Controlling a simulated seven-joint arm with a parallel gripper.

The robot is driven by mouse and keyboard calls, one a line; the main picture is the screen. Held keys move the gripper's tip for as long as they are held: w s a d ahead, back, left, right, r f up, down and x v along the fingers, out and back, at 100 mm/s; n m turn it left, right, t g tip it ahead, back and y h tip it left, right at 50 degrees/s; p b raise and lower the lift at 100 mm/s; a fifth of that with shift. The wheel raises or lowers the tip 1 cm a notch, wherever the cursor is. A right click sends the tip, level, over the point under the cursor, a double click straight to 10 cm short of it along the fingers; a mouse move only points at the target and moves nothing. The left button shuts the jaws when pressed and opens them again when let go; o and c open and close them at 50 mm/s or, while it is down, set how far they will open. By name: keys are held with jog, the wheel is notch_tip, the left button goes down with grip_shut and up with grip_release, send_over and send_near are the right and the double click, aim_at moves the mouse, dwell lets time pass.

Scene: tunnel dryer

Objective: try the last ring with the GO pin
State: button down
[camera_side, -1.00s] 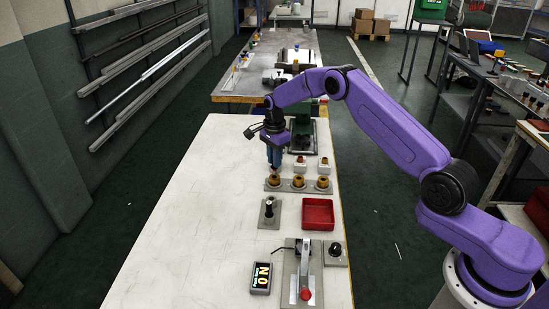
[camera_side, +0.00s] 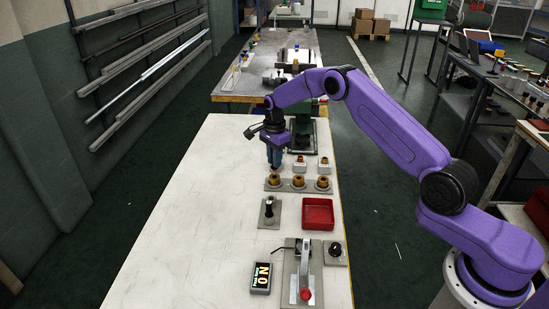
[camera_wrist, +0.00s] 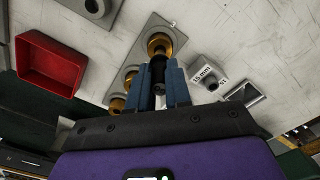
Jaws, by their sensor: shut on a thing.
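My gripper (camera_side: 274,164) is shut on a dark pin (camera_wrist: 158,72), taken as the GO pin. The pin stands between the blue fingers, in line with the end brass ring (camera_side: 274,180), leftmost in the side view. The wrist view shows this ring (camera_wrist: 160,44) at the pin's far end. I cannot tell whether the tip is inside the ring or just above it. The middle ring (camera_side: 298,181) and right ring (camera_side: 322,183) sit in the same grey plate (camera_side: 311,189).
Two small white blocks (camera_side: 300,168) stand behind the plate; one reads "15 mm" (camera_wrist: 207,77). The table's left side is clear.

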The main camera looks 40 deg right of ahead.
jog(key=shift+f, duration=1.9)
dwell(2.1)
jog(key=shift+r, duration=2.7)
